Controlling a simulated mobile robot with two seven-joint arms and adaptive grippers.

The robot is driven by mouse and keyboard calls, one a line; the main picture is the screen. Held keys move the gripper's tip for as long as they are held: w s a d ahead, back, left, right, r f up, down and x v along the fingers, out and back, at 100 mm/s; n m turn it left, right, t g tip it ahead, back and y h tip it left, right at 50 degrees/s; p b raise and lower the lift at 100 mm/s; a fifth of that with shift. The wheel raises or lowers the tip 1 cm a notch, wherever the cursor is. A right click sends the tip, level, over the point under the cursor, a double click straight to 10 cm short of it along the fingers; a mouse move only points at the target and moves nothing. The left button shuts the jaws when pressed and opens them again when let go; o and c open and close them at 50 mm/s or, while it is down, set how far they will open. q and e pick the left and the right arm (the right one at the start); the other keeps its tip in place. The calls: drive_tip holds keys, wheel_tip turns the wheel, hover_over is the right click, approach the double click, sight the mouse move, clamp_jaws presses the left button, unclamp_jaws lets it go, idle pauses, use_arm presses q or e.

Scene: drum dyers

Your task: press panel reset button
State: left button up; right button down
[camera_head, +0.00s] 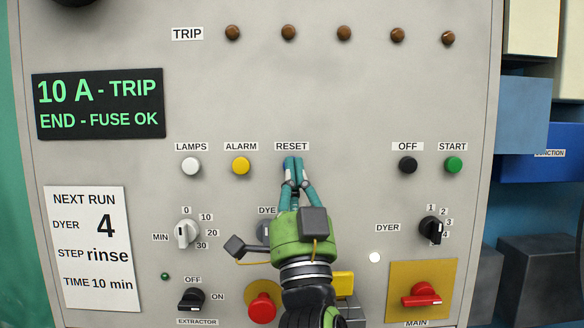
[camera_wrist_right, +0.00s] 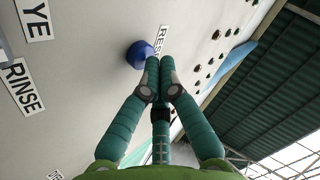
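The grey control panel (camera_head: 340,90) faces me. The blue reset button (camera_wrist_right: 138,54) shows in the right wrist view, sticking out of the panel beside the RESET label. In the head view my fingertips cover most of it, just below the RESET label (camera_head: 291,146). My right gripper (camera_head: 292,166) has its green fingers together and empty, pointing at the panel. In the right wrist view its fingertips (camera_wrist_right: 159,62) overlap the button's right edge. I cannot tell whether they touch it. My left gripper is not in view.
A yellow alarm button (camera_head: 241,166) and white lamps button (camera_head: 191,166) sit to the left. A black off button (camera_head: 408,165) and green start button (camera_head: 453,165) are to the right. Dials, a red extractor-row knob (camera_head: 262,308) and a red main switch (camera_head: 422,295) lie below.

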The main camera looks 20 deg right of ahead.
drive_tip(key=shift+w, duration=0.2)
drive_tip(key=shift+s, duration=0.1)
idle(0.4)
drive_tip(key=shift+s+a, duration=0.2)
drive_tip(key=shift+s, duration=0.5)
drive_tip(key=shift+s+f, duration=0.1)
drive_tip(key=s, duration=0.2)
drive_tip(key=s+a, duration=0.1)
drive_tip(key=s, duration=0.1)
drive_tip(key=shift+s+a, duration=0.15)
drive_tip(key=shift+s, duration=0.15)
